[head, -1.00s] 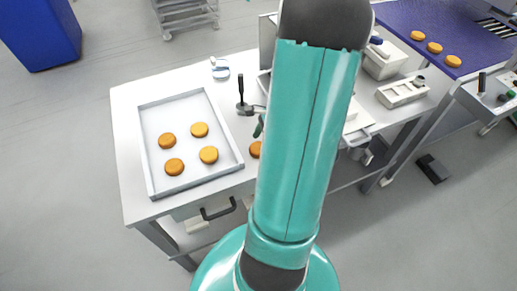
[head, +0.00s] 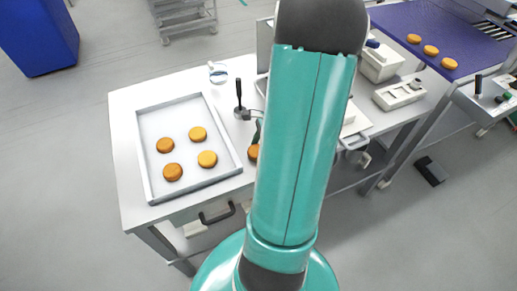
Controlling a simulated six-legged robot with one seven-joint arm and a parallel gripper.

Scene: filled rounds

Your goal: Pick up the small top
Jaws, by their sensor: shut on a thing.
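Several orange-brown rounds lie in the shallow white tray (head: 228,136) at the left of the table; one is the front right round (head: 207,159). I cannot tell which round is the small top.
A black-handled tool (head: 239,96) and a clear round item (head: 218,72) stand behind the tray on the white table (head: 130,120). White devices (head: 400,94) stand at right. A purple surface (head: 455,35) holds 3 rounds. A blue bin (head: 38,38) stands far left.

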